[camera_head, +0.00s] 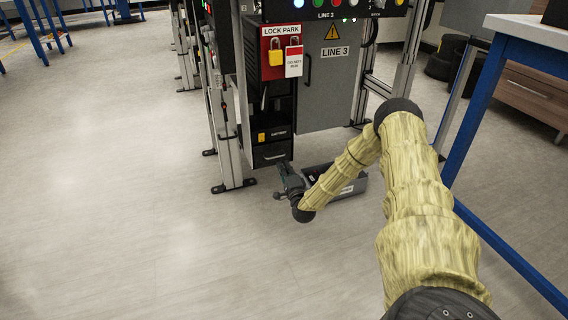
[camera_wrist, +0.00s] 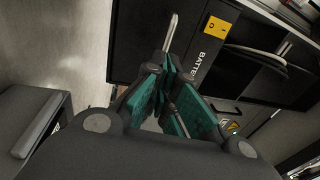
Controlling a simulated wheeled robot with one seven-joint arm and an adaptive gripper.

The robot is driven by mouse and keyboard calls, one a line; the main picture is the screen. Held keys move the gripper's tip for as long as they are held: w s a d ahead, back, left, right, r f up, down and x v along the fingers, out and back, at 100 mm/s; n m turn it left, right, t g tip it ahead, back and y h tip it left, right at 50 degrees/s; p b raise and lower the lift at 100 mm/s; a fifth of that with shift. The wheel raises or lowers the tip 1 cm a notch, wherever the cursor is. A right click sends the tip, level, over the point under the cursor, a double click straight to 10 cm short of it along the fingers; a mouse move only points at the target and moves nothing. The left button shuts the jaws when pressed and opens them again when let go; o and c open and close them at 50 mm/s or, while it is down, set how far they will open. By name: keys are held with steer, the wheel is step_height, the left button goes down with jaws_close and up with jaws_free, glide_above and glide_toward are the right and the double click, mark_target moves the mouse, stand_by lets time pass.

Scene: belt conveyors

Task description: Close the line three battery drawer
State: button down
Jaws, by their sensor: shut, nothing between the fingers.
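The black front marked BATTERY (camera_head: 279,134), with a yellow sticker, is low on the LINE 3 cabinet. Just below it is a dark drawer front with a pale bar handle (camera_head: 272,155); it looks close to flush, but I cannot tell if it is fully in. My gripper (camera_head: 284,172) is low, below and slightly right of that handle. In the wrist view the BATTERY front (camera_wrist: 205,45) is turned sideways and the bar handle (camera_wrist: 171,32) lies just beyond my gripper (camera_wrist: 167,72). The teal-padded fingers are shut and hold nothing. Contact with the front is not clear.
A grey front with a metal handle (camera_wrist: 40,125) is at left in the wrist view. The cabinet's metal leg (camera_head: 226,160) stands left. Floor in front is clear; a blue-legged table (camera_head: 478,110) is right.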

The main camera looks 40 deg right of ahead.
steer(key=p+v, duration=0.4)
steer(key=v, duration=0.6)
steer(key=shift+s, duration=0.3)
steer(key=shift+a+f, duration=0.1)
steer(key=shift+a, duration=0.05)
